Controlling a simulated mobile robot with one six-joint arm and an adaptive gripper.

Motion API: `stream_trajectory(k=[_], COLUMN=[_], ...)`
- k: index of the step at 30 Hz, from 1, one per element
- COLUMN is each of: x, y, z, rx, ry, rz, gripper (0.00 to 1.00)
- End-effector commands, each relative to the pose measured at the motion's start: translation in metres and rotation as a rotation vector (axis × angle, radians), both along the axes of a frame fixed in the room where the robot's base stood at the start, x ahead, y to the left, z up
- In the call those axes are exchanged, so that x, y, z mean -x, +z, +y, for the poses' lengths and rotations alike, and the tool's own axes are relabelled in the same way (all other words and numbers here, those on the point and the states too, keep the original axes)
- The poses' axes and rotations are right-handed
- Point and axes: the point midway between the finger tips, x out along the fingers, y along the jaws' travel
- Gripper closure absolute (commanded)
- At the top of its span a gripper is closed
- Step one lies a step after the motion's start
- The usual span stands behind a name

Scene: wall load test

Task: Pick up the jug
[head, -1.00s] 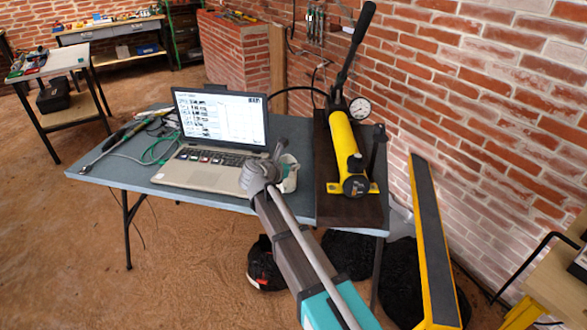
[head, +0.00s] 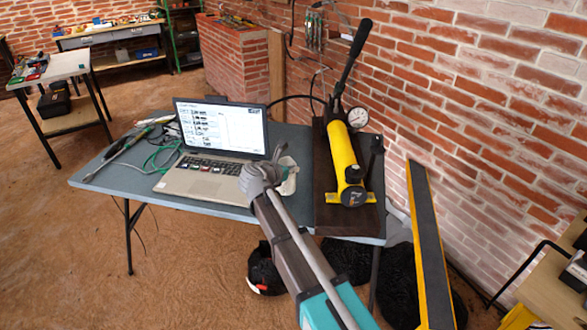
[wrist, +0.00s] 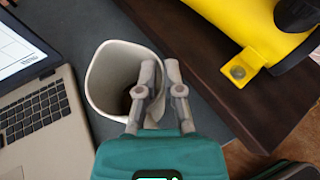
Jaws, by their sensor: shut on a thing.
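The jug (wrist: 112,68) is a white, open-topped vessel standing on the table between the laptop and the pump's dark board. In the wrist view I look down into its open mouth. My gripper (wrist: 148,88) is at the jug's right side, with its fingers shut on the jug's wall near the rim. In the head view the jug (head: 288,178) is partly hidden behind my gripper (head: 268,170). Whether its base touches the table is hidden.
The laptop (head: 220,145) stands open just left of the jug. The yellow hand pump (head: 345,155) on its dark board is close on the right. Cables and a tool (head: 115,158) lie at the table's left end. A brick wall (head: 480,120) rises behind.

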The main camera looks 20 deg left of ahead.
Motion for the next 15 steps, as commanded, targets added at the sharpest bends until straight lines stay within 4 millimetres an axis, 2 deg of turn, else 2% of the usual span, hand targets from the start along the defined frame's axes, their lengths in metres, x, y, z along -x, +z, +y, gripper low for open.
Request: stream_trajectory(k=[1,15], x=[0.004,0.028], y=[0.007,0.038], z=[-0.002,-0.012], rx=[0.000,0.000], ry=[0.000,0.001], rz=[-0.001,-0.001], gripper=[1.00,1.00])
